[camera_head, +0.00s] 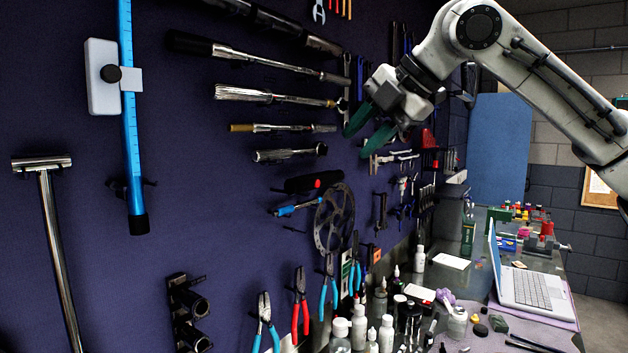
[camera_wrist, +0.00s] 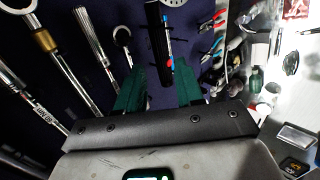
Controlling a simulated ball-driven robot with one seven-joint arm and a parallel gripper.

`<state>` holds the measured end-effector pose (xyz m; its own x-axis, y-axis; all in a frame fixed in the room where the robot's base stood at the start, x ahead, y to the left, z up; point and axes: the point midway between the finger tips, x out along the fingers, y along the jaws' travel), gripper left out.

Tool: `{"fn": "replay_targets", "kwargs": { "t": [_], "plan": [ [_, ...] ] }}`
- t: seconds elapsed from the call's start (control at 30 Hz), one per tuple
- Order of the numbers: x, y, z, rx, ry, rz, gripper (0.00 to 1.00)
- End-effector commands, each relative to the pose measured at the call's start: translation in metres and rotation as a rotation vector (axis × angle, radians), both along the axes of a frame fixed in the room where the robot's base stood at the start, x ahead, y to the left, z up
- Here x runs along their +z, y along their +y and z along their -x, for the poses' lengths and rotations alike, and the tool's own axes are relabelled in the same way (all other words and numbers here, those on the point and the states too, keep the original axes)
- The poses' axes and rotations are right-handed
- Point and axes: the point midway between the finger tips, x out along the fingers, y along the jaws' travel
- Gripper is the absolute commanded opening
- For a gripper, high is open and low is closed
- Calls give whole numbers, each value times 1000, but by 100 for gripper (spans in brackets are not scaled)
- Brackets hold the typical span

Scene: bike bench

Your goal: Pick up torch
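A black cylindrical object, which looks like the torch (camera_head: 300,183), is mounted on the dark pegboard wall below a row of ratchets and wrenches. It also shows in the wrist view as a black cylinder (camera_wrist: 154,38) beyond my fingers, roughly in line with the gap between them. My gripper (camera_head: 357,144) has two green fingers, spread apart and empty, above and to the right of the torch in the head view. The fingers also show in the wrist view (camera_wrist: 159,78). Nothing touches the fingers.
A blue-handled tool (camera_head: 293,208) hangs just below the torch, beside a round toothed disc (camera_head: 334,219). Metal ratchets (camera_head: 270,95) hang above. Bottles (camera_head: 359,326) and a laptop (camera_head: 532,288) crowd the bench (camera_head: 590,345). Pliers (camera_head: 300,310) hang lower on the wall.

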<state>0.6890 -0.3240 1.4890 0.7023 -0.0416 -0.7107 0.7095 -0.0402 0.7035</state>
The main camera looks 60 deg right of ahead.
Motion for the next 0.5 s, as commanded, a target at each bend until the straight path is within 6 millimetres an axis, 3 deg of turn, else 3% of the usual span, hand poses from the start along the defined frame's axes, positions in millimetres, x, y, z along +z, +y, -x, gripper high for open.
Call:
{"fn": "replay_targets", "kwargs": {
  "t": [0.2,0.5],
  "plan": [
    [-22,-1,-24,1,-1,-1,37],
    [-38,-2,-39,-1,-1,1,37]
  ]
}}
